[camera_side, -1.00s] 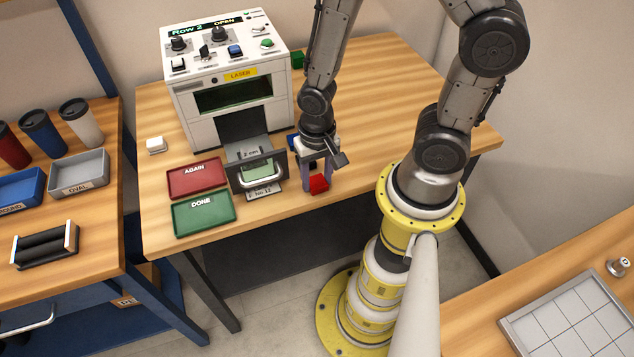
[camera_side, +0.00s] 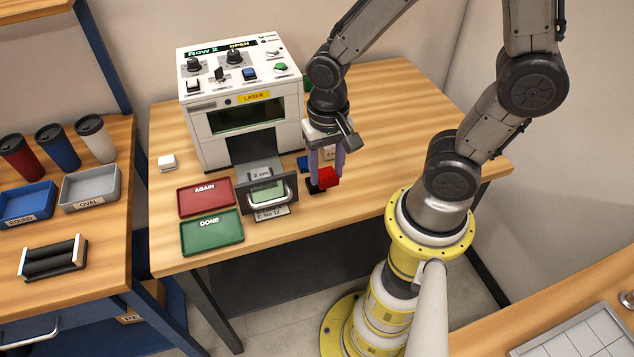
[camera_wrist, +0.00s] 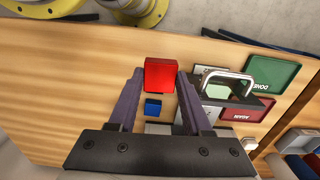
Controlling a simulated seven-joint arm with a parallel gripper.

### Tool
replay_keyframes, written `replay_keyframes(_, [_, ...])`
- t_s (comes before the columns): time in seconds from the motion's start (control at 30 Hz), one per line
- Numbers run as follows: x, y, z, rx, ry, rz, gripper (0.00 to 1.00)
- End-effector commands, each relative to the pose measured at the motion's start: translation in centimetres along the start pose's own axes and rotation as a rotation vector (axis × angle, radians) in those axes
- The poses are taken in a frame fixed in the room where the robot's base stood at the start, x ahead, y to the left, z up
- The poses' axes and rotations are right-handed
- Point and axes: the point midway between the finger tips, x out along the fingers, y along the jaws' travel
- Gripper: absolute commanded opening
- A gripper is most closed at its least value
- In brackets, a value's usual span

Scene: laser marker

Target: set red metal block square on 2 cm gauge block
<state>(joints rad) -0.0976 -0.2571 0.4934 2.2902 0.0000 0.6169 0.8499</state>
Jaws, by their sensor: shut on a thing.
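The red metal block (camera_side: 327,177) is between the fingertips of my gripper (camera_side: 325,182). My gripper is shut on it and holds it above the table, near the front edge. In the wrist view the red block (camera_wrist: 160,75) shows between the two fingers. To the left is a grey-and-green piece with a white "2 cm" label (camera_side: 262,174), at the laser marker's opening behind a curved handle. I cannot tell how much of it is the gauge block. The block's underside is hidden.
The laser marker (camera_side: 240,110) stands behind. The handle (camera_side: 268,192) projects forward, left of my gripper. The red AGAIN tray (camera_side: 207,203) and green DONE tray (camera_side: 212,240) lie further left. A small blue block (camera_wrist: 153,107) lies close by. The table's right side is clear.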

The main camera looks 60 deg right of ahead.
Motion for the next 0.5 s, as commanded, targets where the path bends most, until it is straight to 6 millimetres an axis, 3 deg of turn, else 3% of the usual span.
replay_keyframes(0.3, [-6.7, -1.0, -2.0, 0.029, 0.005, -0.006, 0.0])
replay_keyframes(0.4, [-7.2, -1.4, -2.6, 0.033, 0.002, -0.002, 0.0])
replay_keyframes(0.5, [-6.6, -2.4, -3.6, 0.034, -0.002, 0.002, 0.0])
